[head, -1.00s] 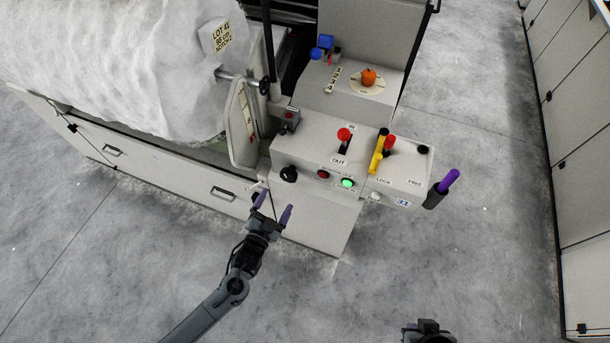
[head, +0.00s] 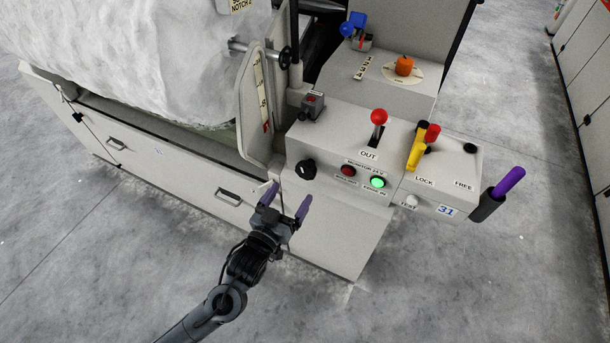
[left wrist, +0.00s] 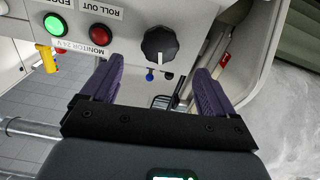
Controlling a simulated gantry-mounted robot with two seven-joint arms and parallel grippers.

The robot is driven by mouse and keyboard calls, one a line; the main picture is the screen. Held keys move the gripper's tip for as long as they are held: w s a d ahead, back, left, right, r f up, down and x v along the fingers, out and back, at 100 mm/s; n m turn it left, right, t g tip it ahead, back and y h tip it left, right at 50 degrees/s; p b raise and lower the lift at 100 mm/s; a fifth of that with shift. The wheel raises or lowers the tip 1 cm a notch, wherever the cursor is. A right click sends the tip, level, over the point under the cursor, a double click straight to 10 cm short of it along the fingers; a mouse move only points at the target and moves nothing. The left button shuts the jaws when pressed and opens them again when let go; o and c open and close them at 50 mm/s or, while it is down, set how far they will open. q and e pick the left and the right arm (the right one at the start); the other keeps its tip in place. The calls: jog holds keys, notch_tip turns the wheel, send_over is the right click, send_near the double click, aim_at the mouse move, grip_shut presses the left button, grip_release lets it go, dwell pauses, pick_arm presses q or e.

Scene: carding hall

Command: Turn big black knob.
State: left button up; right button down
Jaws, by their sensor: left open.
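The big black knob (head: 306,169) is on the front face of the pale control box, left of the red and green lamps. It also shows in the left wrist view (left wrist: 160,44), with a white pointer mark, ahead of the fingers and roughly centred between them. My left gripper (head: 286,203) has purple fingers spread open. It is empty, just below and left of the knob in the head view, and not touching it. In the left wrist view its fingers (left wrist: 156,88) reach toward the panel. My right gripper is out of view.
The control box carries a red-ball lever (head: 379,117), a red lamp (head: 348,170), a lit green lamp (head: 377,182) and a yellow lever (head: 416,149). A purple handle (head: 508,182) sticks out at right. A pale guard plate (head: 252,110) stands left of the knob. Floor in front is clear.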

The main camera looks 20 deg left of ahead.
aim_at(304, 174)
pick_arm(q)
jog(key=w+b, duration=0.1)
jog(key=w, duration=0.4)
jog(key=w+b, duration=0.1)
jog(key=w, duration=0.2)
jog(key=shift+d+b, duration=0.3)
jog(key=shift+w+r, duration=0.1)
jog(key=shift+w, duration=0.65)
